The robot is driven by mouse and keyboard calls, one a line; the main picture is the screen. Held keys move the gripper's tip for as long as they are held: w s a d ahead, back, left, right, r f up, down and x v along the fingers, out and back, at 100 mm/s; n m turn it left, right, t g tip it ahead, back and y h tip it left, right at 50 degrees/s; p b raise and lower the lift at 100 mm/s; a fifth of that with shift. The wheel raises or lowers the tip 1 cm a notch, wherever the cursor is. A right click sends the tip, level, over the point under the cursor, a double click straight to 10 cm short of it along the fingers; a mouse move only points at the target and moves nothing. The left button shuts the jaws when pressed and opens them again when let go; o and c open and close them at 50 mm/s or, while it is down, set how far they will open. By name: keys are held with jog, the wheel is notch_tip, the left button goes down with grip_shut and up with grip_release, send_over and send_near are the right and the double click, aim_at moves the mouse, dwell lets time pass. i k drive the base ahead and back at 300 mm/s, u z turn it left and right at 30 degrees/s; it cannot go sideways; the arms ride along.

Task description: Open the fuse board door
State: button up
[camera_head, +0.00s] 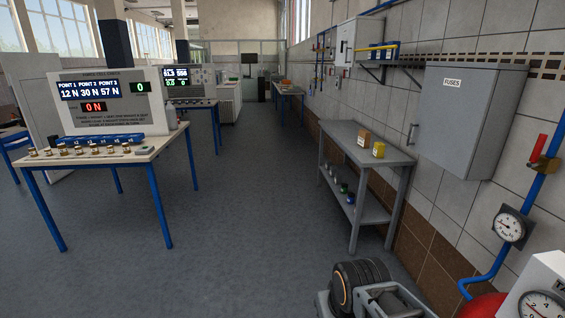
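The fuse board (463,115) is a grey metal box labelled FUSES, mounted on the tiled wall at the right. Its door looks shut, flush with the box. No gripper fingers show in this view, and nothing touches the fuse board. A black and grey mechanism with an orange ring at the bottom centre looks like part of my arm, well below the board.
A blue pipe with a gauge (510,227) runs right of the board. A wooden-topped table (105,154) stands left. The floor between is clear.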

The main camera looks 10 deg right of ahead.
aim_at(454, 105)
jog(key=z, duration=0.35)
jog(key=i, duration=2.3)
jog(key=z, duration=0.65)
